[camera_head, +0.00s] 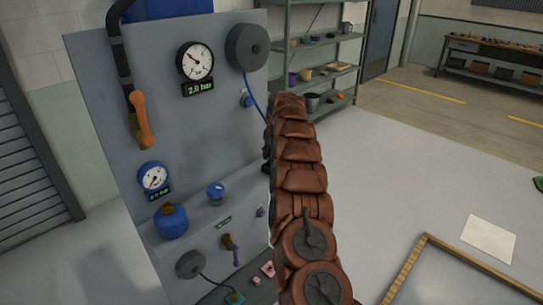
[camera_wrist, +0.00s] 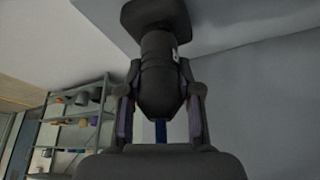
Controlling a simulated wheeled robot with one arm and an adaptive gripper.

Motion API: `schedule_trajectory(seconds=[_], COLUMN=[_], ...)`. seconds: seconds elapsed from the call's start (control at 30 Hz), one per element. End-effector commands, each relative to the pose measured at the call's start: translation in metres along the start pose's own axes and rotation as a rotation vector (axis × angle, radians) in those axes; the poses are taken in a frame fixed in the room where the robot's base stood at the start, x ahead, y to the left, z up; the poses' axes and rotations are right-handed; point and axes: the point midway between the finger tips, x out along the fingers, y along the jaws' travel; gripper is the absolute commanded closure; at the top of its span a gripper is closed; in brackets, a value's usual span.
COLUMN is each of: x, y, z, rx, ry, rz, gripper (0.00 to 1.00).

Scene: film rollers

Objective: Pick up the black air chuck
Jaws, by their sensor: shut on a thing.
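My gripper (camera_wrist: 160,72) is shut on the black air chuck (camera_wrist: 157,92), a dark rounded body between its two fingers in the wrist view. A wider dark part sits at the chuck's far end, at the top of the picture. A blue strip, which looks like hose, shows below the chuck. In the head view, my brown arm covers most of the gripper and the chuck. The blue hose (camera_head: 256,98) runs down from the dark round reel (camera_head: 247,47) on the panel toward the hidden gripper.
The grey panel (camera_head: 130,90) carries gauges, an orange handle (camera_head: 142,118), a blue canister (camera_head: 171,221) and knobs, close left of my arm. Shelves (camera_head: 317,62) stand behind. A wood-framed tray (camera_head: 455,280) lies at lower right. Floor right of my arm is mostly clear.

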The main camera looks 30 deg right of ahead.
Motion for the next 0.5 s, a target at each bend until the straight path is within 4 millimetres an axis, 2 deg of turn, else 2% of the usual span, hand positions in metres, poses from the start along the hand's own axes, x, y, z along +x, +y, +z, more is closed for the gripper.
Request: schedule_trajectory(seconds=[0.5], x=[-0.0057], y=[0.0000], z=[-0.0029], rx=[0.000], ry=[0.001], rz=[0.000], gripper=[1.00])
